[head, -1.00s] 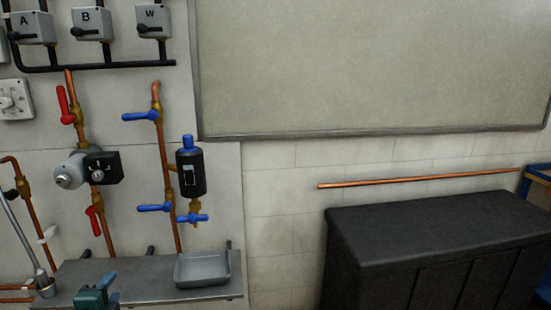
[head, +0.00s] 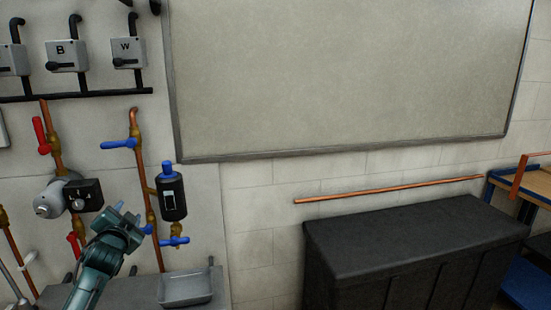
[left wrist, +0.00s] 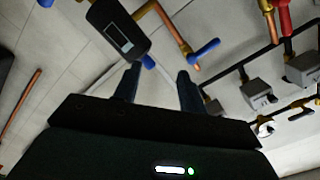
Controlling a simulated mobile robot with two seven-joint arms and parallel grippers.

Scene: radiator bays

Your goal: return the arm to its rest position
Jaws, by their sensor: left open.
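My left gripper (head: 127,218) is raised in front of the pipework at the lower left of the head view. In the left wrist view its two fingers (left wrist: 157,78) stand apart with nothing between them. Near it in the head view are a dark cylinder with a blue cap (head: 172,197) and a grey pump with a black control box (head: 85,194). The black cylinder also shows in the left wrist view (left wrist: 118,30), beyond the fingers. My right gripper is in neither view.
Blue-handled valves (head: 119,144) and a red-handled valve (head: 41,135) stick out from the copper pipes. A grey tray (head: 186,289) sits on the shelf below. A black cabinet (head: 415,250) stands right.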

